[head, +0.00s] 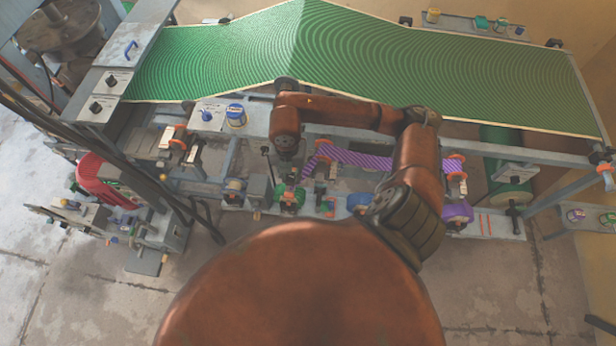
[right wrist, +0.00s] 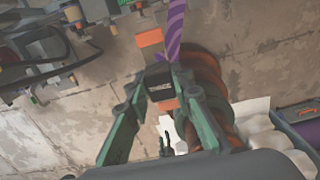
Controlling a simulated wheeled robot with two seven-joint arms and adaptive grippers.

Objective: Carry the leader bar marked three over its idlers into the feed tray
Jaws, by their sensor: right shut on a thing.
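My right gripper (head: 290,198) hangs below my wrist at the middle of the machine's front side. In the right wrist view its green fingers (right wrist: 160,92) are closed on a small dark and orange piece, which looks like the leader bar (right wrist: 161,94). No number can be read on it. A purple striped web (head: 365,160) runs from the right to near this gripper; it also shows beyond the fingertips in the right wrist view (right wrist: 175,30). Orange-ended idlers (head: 455,162) stand along its run. I cannot tell which part is the feed tray. My left gripper is out of view.
A large green ridged sheet (head: 430,75) covers the machine's back. A red web (head: 100,180) and a lower unit stand at the left. A labelled panel (head: 103,95) with black knobs is at the upper left. Grey rails (head: 480,150) cross behind my arm. Bare floor lies in front.

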